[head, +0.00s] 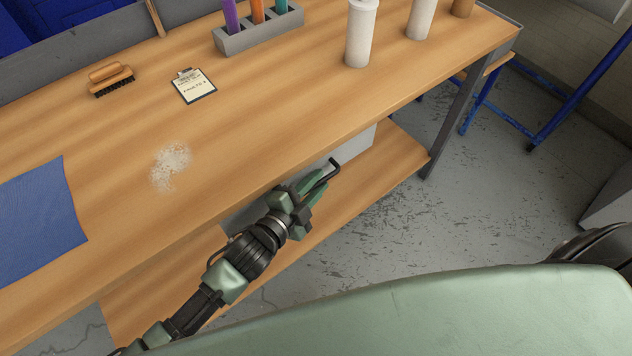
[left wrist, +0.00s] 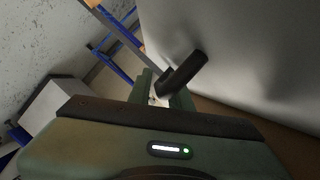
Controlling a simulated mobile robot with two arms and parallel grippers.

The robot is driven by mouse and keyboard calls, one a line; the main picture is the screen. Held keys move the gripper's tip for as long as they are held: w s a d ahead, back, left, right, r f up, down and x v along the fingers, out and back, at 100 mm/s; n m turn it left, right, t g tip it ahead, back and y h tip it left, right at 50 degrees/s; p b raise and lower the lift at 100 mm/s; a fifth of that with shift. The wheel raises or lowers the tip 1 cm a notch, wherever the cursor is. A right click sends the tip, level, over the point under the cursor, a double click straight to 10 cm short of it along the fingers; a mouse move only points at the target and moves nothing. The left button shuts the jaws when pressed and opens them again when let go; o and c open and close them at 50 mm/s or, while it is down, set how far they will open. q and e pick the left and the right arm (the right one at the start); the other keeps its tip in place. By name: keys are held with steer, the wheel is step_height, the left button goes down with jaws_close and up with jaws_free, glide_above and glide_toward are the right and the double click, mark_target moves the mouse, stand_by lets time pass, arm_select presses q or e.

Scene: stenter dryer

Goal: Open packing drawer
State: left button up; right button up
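The packing drawer (head: 357,146) shows as a pale grey front under the front edge of the workbench. Its black bar handle (head: 333,168) sticks out towards me. My left gripper (head: 312,188) is at this handle. In the left wrist view the handle (left wrist: 183,73) runs down between the two green fingertips (left wrist: 160,98), which stand close together and look shut on it. The exact contact is hard to see. The drawer front (left wrist: 245,55) fills the upper right there. Most of the drawer is hidden by the bench top, and no gap shows. My right gripper is not in view.
The bench top (head: 250,130) carries a brush (head: 110,78), clipboard (head: 194,86), blue cloth (head: 40,220), holder (head: 262,36) and white cylinders (head: 361,35). A lower shelf (head: 390,158) and bench leg (head: 455,115) are near my left arm. The floor (head: 480,210) in front is clear.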

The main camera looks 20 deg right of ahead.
arm_select(q)
jaws_close()
stand_by(1.3)
